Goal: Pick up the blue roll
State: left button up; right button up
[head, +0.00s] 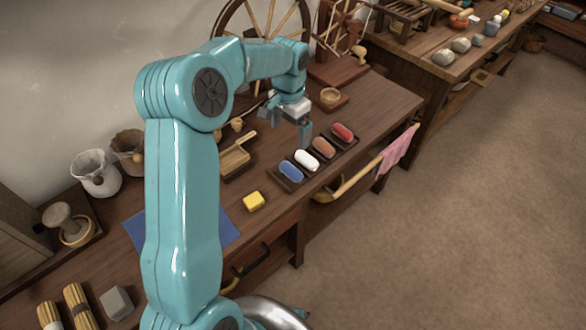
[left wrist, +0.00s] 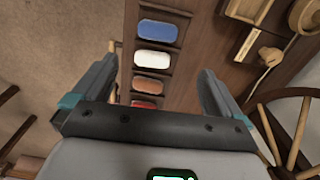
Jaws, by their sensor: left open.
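The blue roll (head: 291,171) lies in the nearest compartment of a dark wooden tray (head: 306,173) on the workbench. In the left wrist view the blue roll (left wrist: 158,32) is at the top of the row. My left gripper (head: 290,122) is open and empty, above and behind the tray, apart from the rolls. In the left wrist view its two fingers (left wrist: 158,75) stand wide apart, with the row of rolls showing between them. My right gripper is not in view.
A white roll (head: 307,159), an orange-brown roll (head: 324,147) and a red roll (head: 342,132) share the tray. A yellow block (head: 253,201) lies nearby. A pink cloth (head: 396,153) hangs at the front.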

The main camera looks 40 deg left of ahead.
aim_at(291, 168)
pick_arm(q)
jog(key=f, duration=1.4)
jog(key=shift+s+d+f, duration=0.1)
jog(key=shift+d+f, duration=0.05)
jog(key=shift+d, duration=0.1)
jog(key=shift+f, duration=0.5)
jog(key=c, duration=0.8)
